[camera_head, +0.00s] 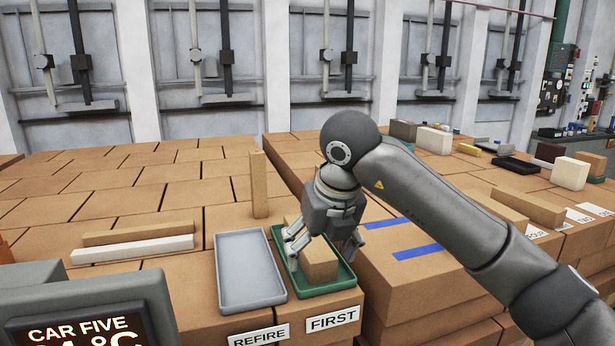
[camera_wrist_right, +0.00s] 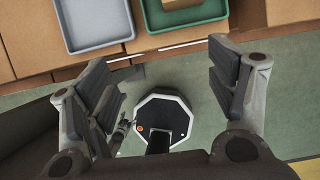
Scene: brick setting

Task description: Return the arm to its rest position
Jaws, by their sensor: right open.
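My right gripper (camera_head: 325,240) comes in from the right and overlaps the green tray (camera_head: 347,279) in the head view. A tan brick (camera_head: 320,265) sits in the green tray, partly hidden by the fingers. In the wrist view the green tray (camera_wrist_right: 187,19) and a corner of the brick (camera_wrist_right: 176,4) lie beyond the fingertips, apart from them.
A grey tray (camera_head: 247,270) stands left of the green one. An upright tan brick (camera_head: 259,185) is behind it, and a white bar (camera_head: 133,249) lies at left. A dark screen (camera_head: 90,318) fills the lower left. Several blocks and a black tray (camera_head: 517,165) stand at right.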

